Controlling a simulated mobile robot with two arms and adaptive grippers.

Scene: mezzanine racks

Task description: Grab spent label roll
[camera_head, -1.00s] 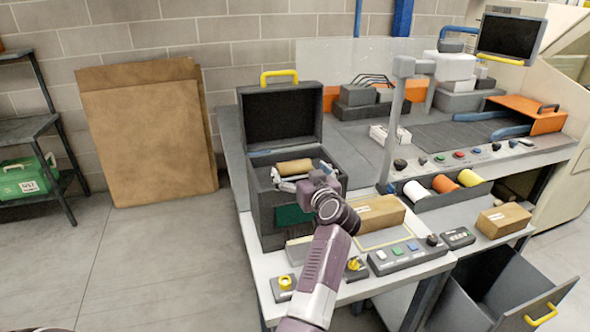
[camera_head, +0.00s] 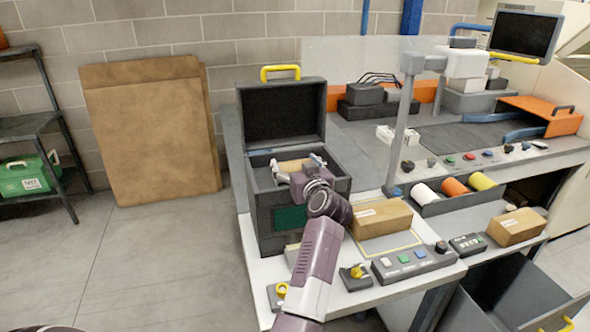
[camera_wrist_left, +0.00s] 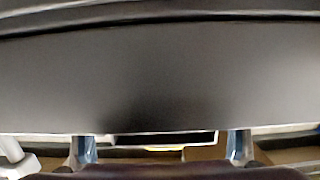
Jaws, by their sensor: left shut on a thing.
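The spent label roll (camera_head: 293,165), a tan cylinder, lies across the inside of the open dark printer (camera_head: 283,119), whose lid stands up at the back. My left gripper (camera_head: 298,168) reaches into the printer from the front and is shut on the roll, one finger near each end. The gripper and wrist hide the roll's near side. In the left wrist view, the two fingertips (camera_wrist_left: 162,147) show at the bottom, with a large dark grey surface above them. My right gripper is not in view.
A brown carton (camera_head: 381,218) and a button panel (camera_head: 412,262) sit on the bench right of the printer. White, orange and yellow rolls (camera_head: 454,187) lie in a tray further right. A grey post (camera_head: 400,135) stands behind the carton. Floor at left is clear.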

